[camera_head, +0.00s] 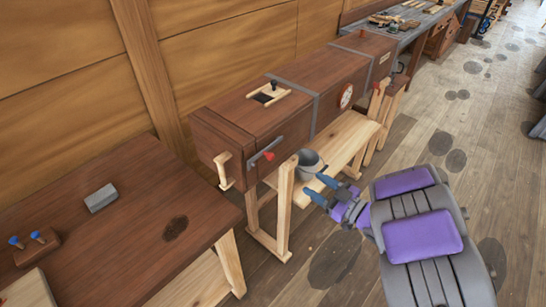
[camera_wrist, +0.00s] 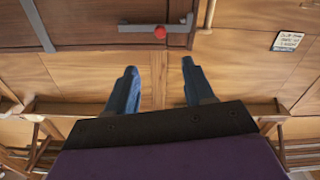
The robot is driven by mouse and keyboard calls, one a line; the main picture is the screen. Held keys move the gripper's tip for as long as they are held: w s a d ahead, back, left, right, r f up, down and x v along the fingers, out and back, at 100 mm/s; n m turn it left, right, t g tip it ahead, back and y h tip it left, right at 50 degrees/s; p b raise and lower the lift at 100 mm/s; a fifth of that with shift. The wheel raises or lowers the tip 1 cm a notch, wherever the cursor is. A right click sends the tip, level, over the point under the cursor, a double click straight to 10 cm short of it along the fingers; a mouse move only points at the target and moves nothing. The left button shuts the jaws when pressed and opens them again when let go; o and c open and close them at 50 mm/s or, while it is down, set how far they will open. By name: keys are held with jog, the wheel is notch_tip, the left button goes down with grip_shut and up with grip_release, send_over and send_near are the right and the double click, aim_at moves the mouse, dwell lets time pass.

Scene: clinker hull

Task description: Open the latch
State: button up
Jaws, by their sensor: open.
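The latch (camera_head: 262,152) is a grey metal bar with a red knob (camera_head: 269,156) on the front of a long dark-wood box (camera_head: 240,130). In the wrist view the latch (camera_wrist: 140,28) lies across the top, with its red knob (camera_wrist: 160,32) near the middle. My gripper (camera_head: 313,187) is open and empty, to the right of and below the latch in the head view. In the wrist view its two blue fingers (camera_wrist: 158,68) are spread apart, below the knob in the picture. They appear apart from the latch.
A pale wooden handle (camera_head: 224,171) sits left of the latch. A dark table (camera_head: 140,225) with a grey block (camera_head: 101,198) is at left. The floor at right is mostly open.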

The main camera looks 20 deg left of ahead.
aim_at(272, 158)
jog(key=b+x, duration=0.3)
jog(key=x, duration=1.4)
jog(key=shift+w+a, duration=0.1)
jog(key=shift+a, duration=0.05)
grip_shut()
